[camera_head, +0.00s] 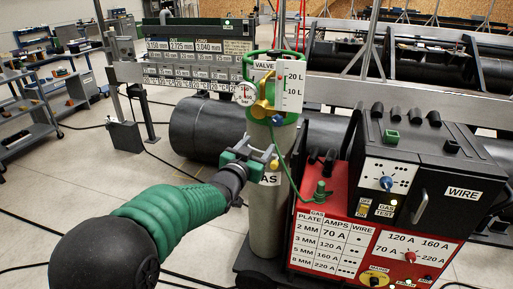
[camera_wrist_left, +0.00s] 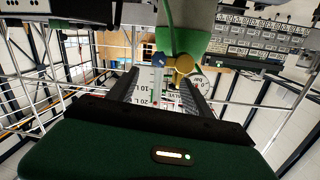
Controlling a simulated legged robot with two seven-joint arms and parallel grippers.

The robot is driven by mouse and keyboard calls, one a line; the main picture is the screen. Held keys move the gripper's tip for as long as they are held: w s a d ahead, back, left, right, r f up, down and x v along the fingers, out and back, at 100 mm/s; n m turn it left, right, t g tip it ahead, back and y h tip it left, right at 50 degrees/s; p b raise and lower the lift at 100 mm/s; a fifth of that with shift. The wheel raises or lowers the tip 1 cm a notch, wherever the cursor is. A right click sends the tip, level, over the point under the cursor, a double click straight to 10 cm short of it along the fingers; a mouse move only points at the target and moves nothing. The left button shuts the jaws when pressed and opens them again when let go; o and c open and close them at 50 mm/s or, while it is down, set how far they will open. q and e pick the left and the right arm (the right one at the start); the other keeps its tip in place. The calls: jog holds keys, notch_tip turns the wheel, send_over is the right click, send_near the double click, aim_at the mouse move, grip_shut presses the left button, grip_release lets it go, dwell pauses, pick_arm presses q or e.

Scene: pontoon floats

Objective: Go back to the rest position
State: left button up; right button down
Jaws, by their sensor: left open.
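My left gripper (camera_head: 264,152) is open in front of the grey gas cylinder (camera_head: 262,205), just below its green top. In the left wrist view my gripper's two dark fingers (camera_wrist_left: 160,92) stand apart. The brass regulator (camera_wrist_left: 182,65) and its blue knob (camera_wrist_left: 160,60) show between and beyond them; I cannot tell whether they touch. In the head view the brass regulator (camera_head: 262,108) sits above my gripper, with a round gauge (camera_head: 245,94) and a flow scale (camera_head: 291,88) beside it. My right gripper is not in view.
A red and black welding machine (camera_head: 336,190) stands close on the right. A green hose (camera_head: 291,172) runs down beside the cylinder. A dark pontoon pipe (camera_head: 197,127) lies behind. A grey label board (camera_head: 195,66) stands back left. The floor at left (camera_head: 60,195) is mostly clear, with cables.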

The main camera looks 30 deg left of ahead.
pick_arm(q)
jog(key=s+d+f+g+h+p, duration=0.1)
jog(key=s+d+f+g, duration=0.25)
jog(key=f, duration=0.35)
jog(key=s+d+f+g, duration=0.3)
jog(key=s+d+f, duration=0.15)
jog(key=f, duration=0.35)
jog(key=s+d+f+g, duration=0.2)
jog(key=s+f, duration=0.1)
jog(key=s, duration=0.4)
jog(key=s+d+f+g+h+p, duration=0.1)
jog(key=s+d+f+g, duration=0.1)
jog(key=s, duration=0.5)
jog(key=s+d+f+g, duration=0.3)
jog(key=s+f+g, duration=0.1)
jog(key=s+f, duration=0.2)
jog(key=shift+s, duration=0.45)
